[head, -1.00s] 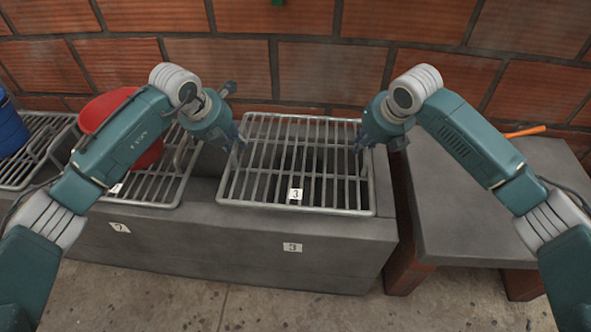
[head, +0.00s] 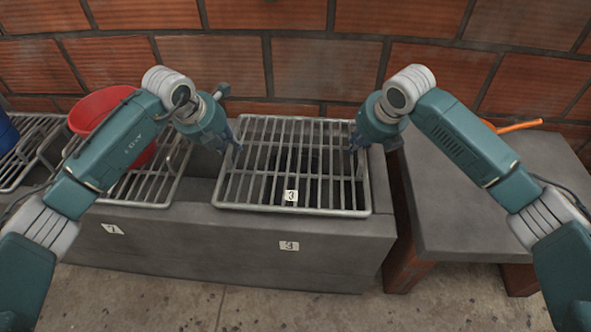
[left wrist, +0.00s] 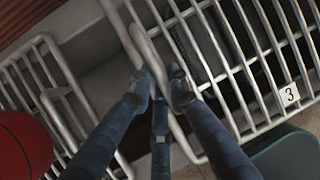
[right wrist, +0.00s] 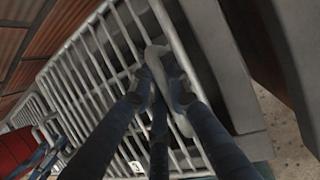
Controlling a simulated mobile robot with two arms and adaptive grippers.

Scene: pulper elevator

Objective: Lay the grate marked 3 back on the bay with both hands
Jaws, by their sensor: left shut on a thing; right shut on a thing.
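The grate marked 3 (head: 291,195) is a grey barred frame over the grey block's bay marked 3 (head: 340,245). It looks about level, and dark space shows between its bars. Whether it touches the bay's rim or hangs just above, I cannot tell. My left gripper (head: 238,146) is shut on the grate's left handle, which also shows in the left wrist view (left wrist: 145,45). My right gripper (head: 356,143) is shut on its right handle, seen in the right wrist view (right wrist: 157,55). The fingers partly hide both handles.
To the left, another grate (head: 150,185) lies on the block, with a red bucket (head: 90,108) on it, partly behind my left arm. A blue container (head: 8,140) stands farther left. A grey bench (head: 450,220) holding an orange-handled thing (head: 519,126) is at right. A brick wall runs behind.

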